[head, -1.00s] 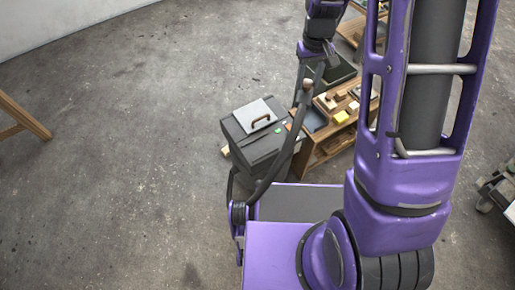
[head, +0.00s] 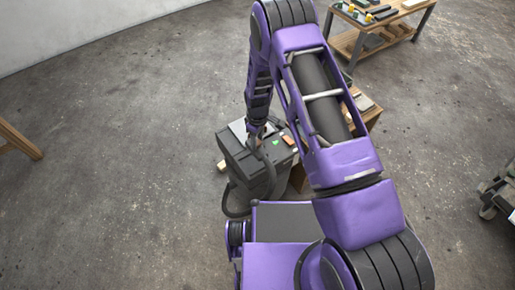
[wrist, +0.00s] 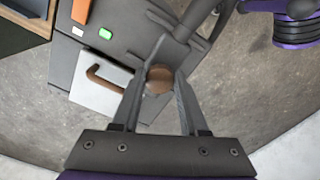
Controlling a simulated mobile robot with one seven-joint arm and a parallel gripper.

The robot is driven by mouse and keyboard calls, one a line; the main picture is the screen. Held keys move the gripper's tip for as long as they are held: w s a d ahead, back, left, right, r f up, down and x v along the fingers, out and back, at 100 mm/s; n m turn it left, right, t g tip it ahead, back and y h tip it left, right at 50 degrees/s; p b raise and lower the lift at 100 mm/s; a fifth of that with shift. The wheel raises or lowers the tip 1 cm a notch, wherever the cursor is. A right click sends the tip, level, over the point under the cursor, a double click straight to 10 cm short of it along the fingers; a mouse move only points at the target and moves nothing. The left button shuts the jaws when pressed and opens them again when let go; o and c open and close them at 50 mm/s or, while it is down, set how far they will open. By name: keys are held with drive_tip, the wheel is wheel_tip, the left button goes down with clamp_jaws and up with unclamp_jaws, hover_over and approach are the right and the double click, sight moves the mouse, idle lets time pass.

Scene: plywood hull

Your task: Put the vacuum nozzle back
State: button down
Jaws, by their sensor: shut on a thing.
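The dark grey vacuum box (head: 232,158) stands on the floor left of the wooden shelf, partly behind my arm. Its top shows in the wrist view (wrist: 116,45), with a pale plate bearing a brown handle (wrist: 103,78). My gripper (wrist: 159,85) is shut on the vacuum nozzle (wrist: 159,77), whose round brown end faces the wrist camera between the fingers. In the head view my gripper (head: 254,139) is at the vacuum's top. A grey hose (head: 270,176) runs down from there. Whether the nozzle touches the vacuum I cannot tell.
A wooden shelf (head: 372,112) stands close on the right, mostly hidden by my arm. A workbench (head: 372,38) with tools is at the back right. A trestle leg (head: 18,140) is at the far left. The floor left of the vacuum is clear.

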drive_tip(key=shift+f, duration=2.05)
drive_tip(key=shift+f+b, duration=0.1)
drive_tip(key=shift+b, duration=0.2)
drive_tip(key=shift+f, duration=0.15)
drive_tip(key=shift+c, duration=2.2)
unclamp_jaws()
wheel_tip(320, 180, up, 13)
drive_tip(key=shift+f+p, duration=0.2)
drive_tip(key=shift+p, duration=0.4)
